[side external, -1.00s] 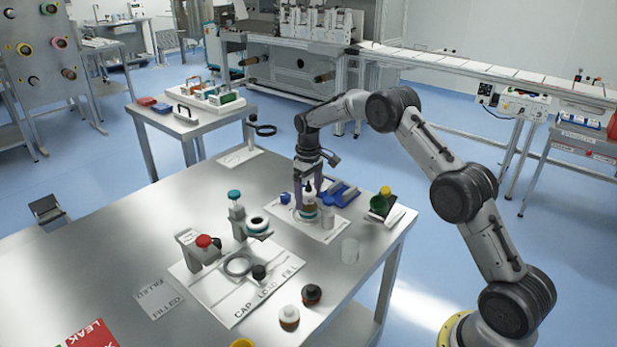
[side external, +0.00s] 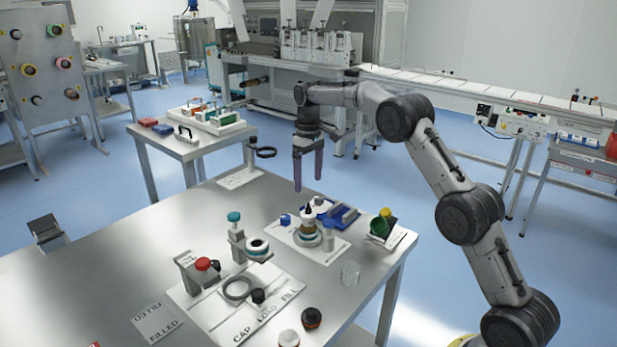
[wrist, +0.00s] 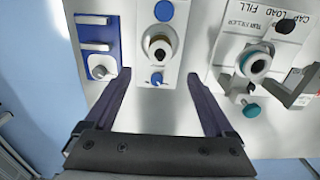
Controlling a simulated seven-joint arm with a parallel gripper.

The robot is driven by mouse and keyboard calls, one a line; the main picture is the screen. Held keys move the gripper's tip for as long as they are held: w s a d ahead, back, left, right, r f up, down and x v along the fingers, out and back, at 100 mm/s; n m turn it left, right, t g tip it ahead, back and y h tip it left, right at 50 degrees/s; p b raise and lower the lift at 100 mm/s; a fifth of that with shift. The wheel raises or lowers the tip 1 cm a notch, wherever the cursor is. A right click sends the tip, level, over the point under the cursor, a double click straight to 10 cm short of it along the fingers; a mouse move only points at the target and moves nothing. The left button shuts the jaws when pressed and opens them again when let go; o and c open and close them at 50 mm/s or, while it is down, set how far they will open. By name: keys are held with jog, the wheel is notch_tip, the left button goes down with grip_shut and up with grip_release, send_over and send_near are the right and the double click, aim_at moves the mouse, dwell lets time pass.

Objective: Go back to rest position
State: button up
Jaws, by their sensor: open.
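My gripper (side external: 308,172) is open and empty, pointing down above the far right part of the steel table (side external: 190,219). Its two purple fingers are apart with clear space between them. Below it stands a bottle with a dark tip (side external: 308,226) on a white plate (side external: 327,257); the gripper does not touch it. In the wrist view the fingers (wrist: 160,85) spread on either side of that bottle's station, and the bottle (wrist: 159,47) is seen from above.
A blue holder (side external: 345,216) and a green and yellow item (side external: 381,226) stand close by at right. The cap and fill station (side external: 238,300) is at front left, with a red-capped post (side external: 204,265). Air around the raised gripper is free.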

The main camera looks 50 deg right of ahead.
jog(key=s+a+r+t, duration=0.25)
jog(key=a+r, duration=0.25)
jog(key=r, duration=0.8)
jog(key=s+a+r+n+t, duration=0.1)
jog(key=s+a+r, duration=0.3)
jog(key=s, duration=0.4)
jog(key=s+a+r+t, duration=0.1)
jog(key=s+a+r, duration=0.25)
jog(key=s, duration=0.35)
jog(key=s+a+f, duration=0.2)
jog(key=s+a, duration=0.1)
jog(key=s, duration=1)
jog(key=s+f+t, duration=0.1)
jog(key=s+f, duration=0.7)
jog(key=f, duration=0.3)
jog(key=shift+a+f+m, duration=0.15)
jog(key=shift+a+m, duration=0.1)
jog(key=shift+m, duration=0.15)
